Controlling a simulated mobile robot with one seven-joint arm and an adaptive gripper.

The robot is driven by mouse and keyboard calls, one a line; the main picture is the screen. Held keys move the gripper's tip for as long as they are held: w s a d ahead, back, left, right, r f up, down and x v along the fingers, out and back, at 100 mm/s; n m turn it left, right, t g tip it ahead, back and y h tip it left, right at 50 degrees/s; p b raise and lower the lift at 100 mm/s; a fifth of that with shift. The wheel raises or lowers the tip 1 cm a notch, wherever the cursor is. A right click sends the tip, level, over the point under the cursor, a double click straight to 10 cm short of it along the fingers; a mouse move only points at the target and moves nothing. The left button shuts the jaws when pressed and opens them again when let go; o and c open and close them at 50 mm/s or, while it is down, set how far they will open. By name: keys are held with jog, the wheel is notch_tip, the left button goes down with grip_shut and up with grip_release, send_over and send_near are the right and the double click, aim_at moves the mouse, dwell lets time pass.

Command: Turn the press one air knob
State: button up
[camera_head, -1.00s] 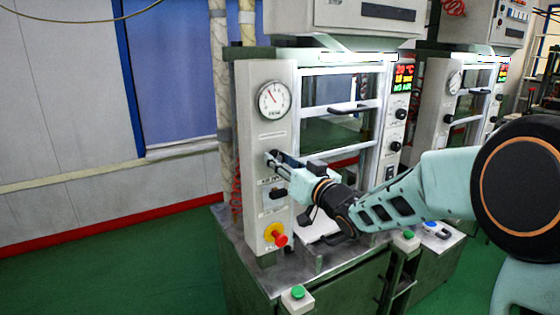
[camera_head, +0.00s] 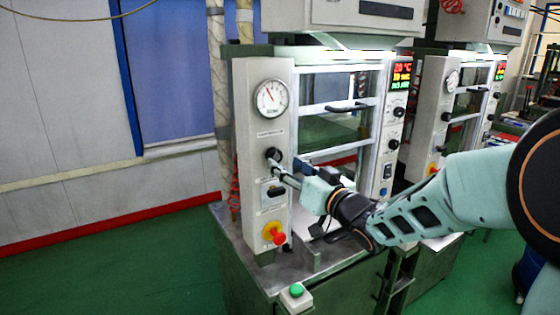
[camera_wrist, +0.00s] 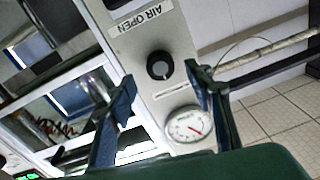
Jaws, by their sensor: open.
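The press one air knob (camera_head: 272,154) is a round black knob on the pale front panel, below the pressure gauge (camera_head: 271,98). In the wrist view the knob (camera_wrist: 159,66) lies beside the "AIR OPEN" label, between the gauge and that label. My gripper (camera_head: 285,171) is just right of and below the knob in the head view. In the wrist view its two fingers are spread, one on each side of the knob in the picture, with nothing held. They appear apart from the knob.
Below the knob are a black switch (camera_head: 275,191) and a red button on a yellow base (camera_head: 275,234). The press door handle (camera_head: 347,107) sticks out at right. A green button box (camera_head: 296,297) stands at the front. A second press (camera_head: 450,110) stands to the right.

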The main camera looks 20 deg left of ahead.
jog(key=v, duration=0.7)
jog(key=shift+d, duration=0.1)
